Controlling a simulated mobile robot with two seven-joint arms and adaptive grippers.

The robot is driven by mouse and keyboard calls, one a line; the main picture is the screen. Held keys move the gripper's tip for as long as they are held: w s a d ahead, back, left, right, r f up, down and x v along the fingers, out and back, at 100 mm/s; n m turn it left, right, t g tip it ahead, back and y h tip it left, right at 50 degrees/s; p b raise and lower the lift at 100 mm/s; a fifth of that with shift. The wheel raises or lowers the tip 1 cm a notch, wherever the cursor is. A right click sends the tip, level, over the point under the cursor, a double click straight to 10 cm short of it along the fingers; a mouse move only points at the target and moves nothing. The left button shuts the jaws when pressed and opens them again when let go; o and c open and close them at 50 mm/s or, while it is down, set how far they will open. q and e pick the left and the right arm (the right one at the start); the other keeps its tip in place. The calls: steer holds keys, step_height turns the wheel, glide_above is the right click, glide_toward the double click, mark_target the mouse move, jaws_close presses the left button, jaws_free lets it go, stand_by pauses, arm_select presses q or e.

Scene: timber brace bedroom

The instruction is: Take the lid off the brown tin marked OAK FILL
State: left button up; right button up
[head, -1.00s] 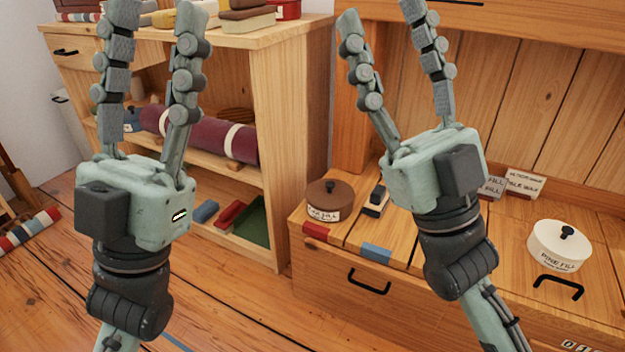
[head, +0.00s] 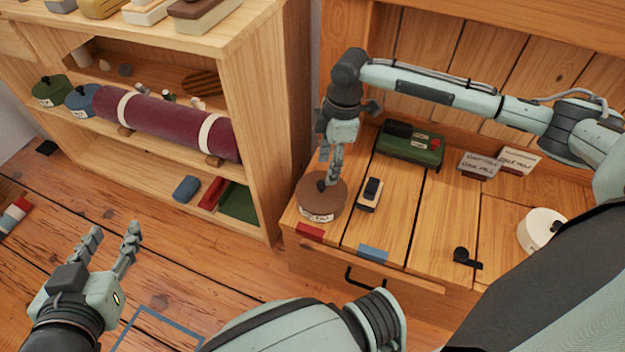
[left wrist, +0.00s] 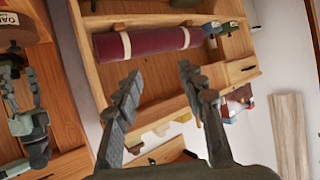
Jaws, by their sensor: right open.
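The brown tin (head: 322,206) stands upright on the wooden bench at its left end, behind a red strip, its lid on. A dark knob (head: 321,186) is on the lid. My right gripper (head: 330,182) points down over the tin with its fingertips at the knob; it is open, and I cannot tell whether it touches. The tin also shows at the upper left of the left wrist view (left wrist: 12,38), its label partly cut off. My left gripper (head: 114,232) is open and empty over the floor, away from the bench; its fingers show in the left wrist view (left wrist: 158,72).
A black-and-cream block (head: 369,195) lies just right of the tin. A green box (head: 410,146) and small signs (head: 480,164) stand behind. A white tin (head: 541,231) is at the right. A shelf (head: 262,130) with a maroon roll (head: 165,122) rises left of the bench.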

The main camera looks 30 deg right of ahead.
mark_target(323, 183)
steer(key=f, duration=0.3)
steer(key=a+f+b, duration=0.1)
steer(key=f, duration=0.2)
steer(key=shift+a, duration=0.1)
arm_select(q)
steer(key=w+d+r+t+h, duration=0.1)
steer(key=d+r+t+h, duration=0.1)
steer(key=r, duration=0.4)
steer(key=shift+w+d+r+t, duration=0.2)
steer(key=shift+d+r+t, duration=0.2)
steer(key=shift+d+t, duration=0.6)
steer(key=shift+d, duration=0.15)
arm_select(e)
steer(key=shift+c, duration=0.5)
jaws_close()
